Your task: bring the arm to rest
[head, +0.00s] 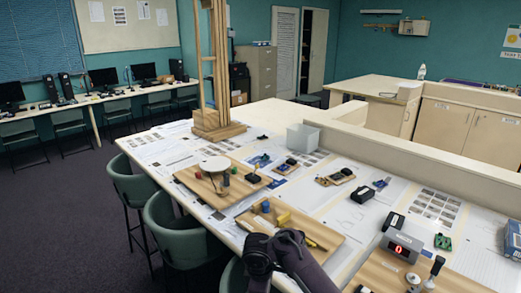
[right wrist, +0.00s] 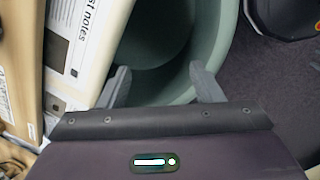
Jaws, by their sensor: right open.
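My right arm (head: 299,262) comes in from the bottom of the head view, with its dark wrist at the table's near edge. My right gripper (right wrist: 160,83) shows in the right wrist view with its two grey fingers apart and nothing between them. It is over a green tub chair (right wrist: 160,50), beside the table edge. The fingertips cannot be made out in the head view. My left gripper is not in view.
Near the arm on the long table are a wooden board (head: 325,240) with small blocks and a grey box with a red display (head: 400,247). A wooden tower (head: 215,125) stands farther back. Green chairs (head: 135,187) line the left side. A printed sheet (right wrist: 85,45) lies at the table edge.

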